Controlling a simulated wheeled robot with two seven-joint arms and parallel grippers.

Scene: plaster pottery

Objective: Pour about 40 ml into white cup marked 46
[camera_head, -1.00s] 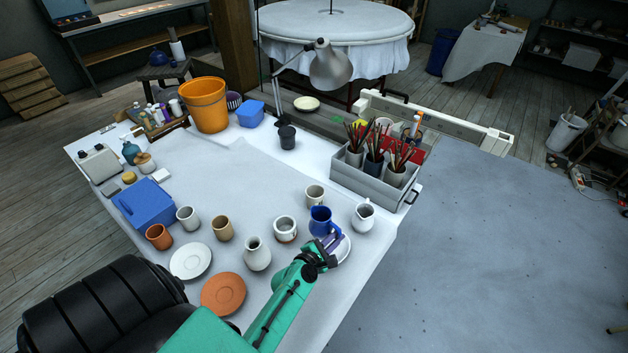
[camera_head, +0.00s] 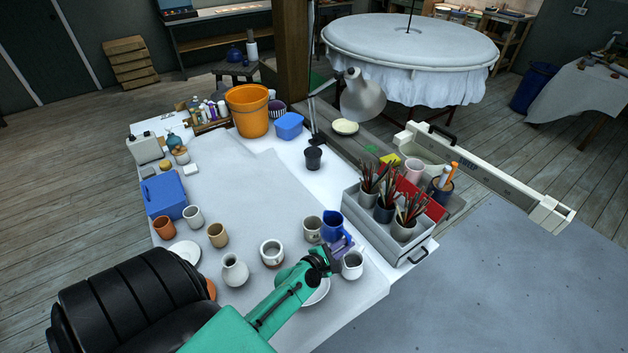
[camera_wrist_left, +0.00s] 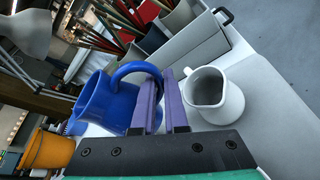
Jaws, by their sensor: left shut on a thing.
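A blue jug (camera_head: 331,225) is at the right of the table in the head view, beside a pale mug (camera_head: 312,229) with a small mark too small to read. My left gripper (camera_head: 338,247) is shut on the jug's handle; the wrist view shows the blue jug (camera_wrist_left: 108,103) with its handle between the purple fingers (camera_wrist_left: 163,105). The jug appears raised. A white cup (camera_head: 271,252) with a brownish lower edge stands left of the gripper. I cannot read the number 46 on any cup. My right gripper is out of view.
A white jug (camera_head: 352,265) stands close right of the gripper, also in the wrist view (camera_wrist_left: 214,96). A white vase (camera_head: 235,270), tan cup (camera_head: 217,235) and grey brush crate (camera_head: 385,238) stand around. A plate (camera_head: 318,292) lies under my arm. The table's middle is clear.

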